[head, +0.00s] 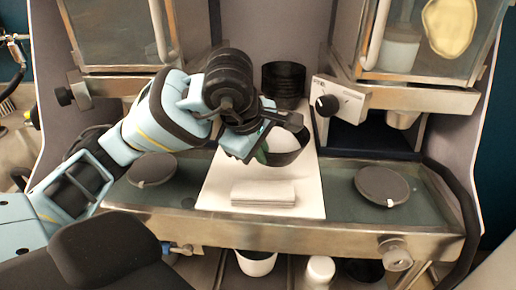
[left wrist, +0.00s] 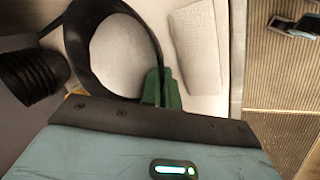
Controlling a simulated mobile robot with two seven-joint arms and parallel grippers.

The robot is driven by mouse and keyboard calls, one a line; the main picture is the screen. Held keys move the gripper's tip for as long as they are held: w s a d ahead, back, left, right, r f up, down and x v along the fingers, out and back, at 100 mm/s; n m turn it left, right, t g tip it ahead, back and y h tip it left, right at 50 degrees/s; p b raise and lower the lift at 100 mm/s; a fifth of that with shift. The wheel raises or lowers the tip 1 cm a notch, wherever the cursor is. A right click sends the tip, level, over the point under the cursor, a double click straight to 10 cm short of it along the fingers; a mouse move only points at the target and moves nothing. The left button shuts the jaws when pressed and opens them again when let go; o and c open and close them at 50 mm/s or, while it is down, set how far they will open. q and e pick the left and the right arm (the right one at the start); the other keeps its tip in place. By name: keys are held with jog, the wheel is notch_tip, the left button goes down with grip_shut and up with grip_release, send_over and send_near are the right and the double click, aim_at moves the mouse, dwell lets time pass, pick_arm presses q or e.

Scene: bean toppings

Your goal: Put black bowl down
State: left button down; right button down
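The black bowl (head: 284,158) is at the middle of the head view, over the white board (head: 222,185), with a pale round area inside its rim. It also shows in the left wrist view (left wrist: 84,62). My left gripper (head: 262,142) is at the bowl's left side. In the left wrist view its green fingers (left wrist: 161,88) are close together with the bowl's dark rim between them. I cannot tell whether the bowl touches the board. My right gripper is not in view.
A stack of black bowls (head: 283,80) stands behind. A folded pale cloth (head: 263,193) lies in front on the board. Round dark lids lie left (head: 152,169) and right (head: 382,185). Glass-fronted dispensers (head: 402,45) overhang the back. The board's front right is clear.

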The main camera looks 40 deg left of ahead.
aim_at(276, 145)
pick_arm(q)
jog(key=w+a, duration=0.4)
jog(key=shift+w+a+f, duration=0.25)
jog(key=shift+w, duration=0.15)
jog(key=f, duration=0.3)
jog(key=shift+w+a+f+p, duration=0.15)
jog(key=shift+w+a+p, duration=0.05)
jog(key=shift+a+p, duration=0.1)
jog(key=shift+f, duration=0.1)
jog(key=shift+d, duration=0.1)
jog(key=shift+f, duration=0.2)
jog(key=c, duration=1.7)
grip_release()
